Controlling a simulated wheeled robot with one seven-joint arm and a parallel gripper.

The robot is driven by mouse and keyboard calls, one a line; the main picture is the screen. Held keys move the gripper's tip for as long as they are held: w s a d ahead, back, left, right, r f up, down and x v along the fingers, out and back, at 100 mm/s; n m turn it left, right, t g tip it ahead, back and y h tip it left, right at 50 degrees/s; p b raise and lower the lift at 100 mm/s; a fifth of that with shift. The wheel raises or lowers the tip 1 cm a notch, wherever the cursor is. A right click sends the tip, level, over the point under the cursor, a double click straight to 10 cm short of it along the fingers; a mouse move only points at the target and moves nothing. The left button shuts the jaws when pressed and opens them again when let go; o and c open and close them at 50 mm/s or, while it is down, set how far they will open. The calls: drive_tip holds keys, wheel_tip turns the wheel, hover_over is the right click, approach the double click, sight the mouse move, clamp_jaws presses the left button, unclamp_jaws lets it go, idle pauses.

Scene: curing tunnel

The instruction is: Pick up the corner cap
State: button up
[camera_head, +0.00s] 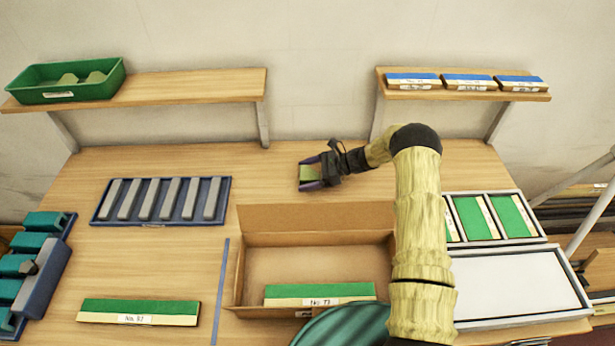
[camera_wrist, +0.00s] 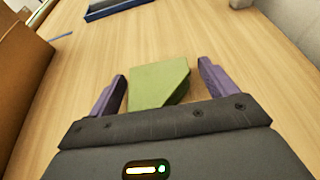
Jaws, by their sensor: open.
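The corner cap (camera_wrist: 158,84) is a flat olive-green block with one cut corner. It lies on the wooden table behind the cardboard box, and it also shows in the head view (camera_head: 307,172). My gripper (camera_wrist: 165,85) is open, with a purple finger on each side of the cap. In the head view my gripper (camera_head: 310,172) reaches in from the right, low over the table. A gap shows between the cap and the right finger; the left finger is closer to it. Whether either finger touches the cap is hard to tell.
An open cardboard box (camera_head: 253,262) stands in front, holding a green-topped block labelled No. 73. A blue tray (camera_head: 100,214) with grey bars lies left. A green bin (camera_head: 28,96) with similar olive pieces sits on the left shelf. Table around the cap is clear.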

sight(307, 172)
drive_tip(key=c, duration=1.1)
drive_tip(key=shift+o, duration=0.2)
drive_tip(key=shift+r, duration=0.1)
wheel_tip(307, 172, up, 10)
drive_tip(key=b, duration=0.2)
drive_tip(key=shift+b, duration=0.4)
